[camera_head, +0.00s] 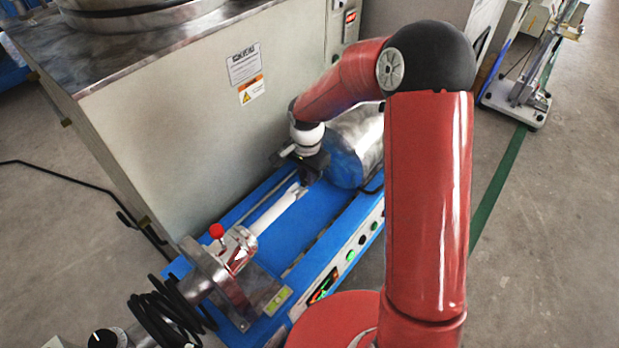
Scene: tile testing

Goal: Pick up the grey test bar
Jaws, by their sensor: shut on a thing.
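A pale, light grey bar (275,213) lies along the blue test machine (325,225), running from the metal clamp (232,252) up toward my gripper. I take it to be the grey test bar. My gripper (306,178) points down at the bar's far end, beside the silver cylinder of the machine. Its fingers are small and dark here, and it is shut on the bar's far end. The near end of the bar meets the clamp, where the exact contact is hidden. I cannot tell whether the bar is lifted.
A large grey cabinet (190,110) stands close along the left of the machine. A silver cylinder (357,150) sits right of my gripper. A red knob (216,231) rises from the clamp. A black coiled cable (172,312) lies at the near end. Open floor (545,220) is at the right.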

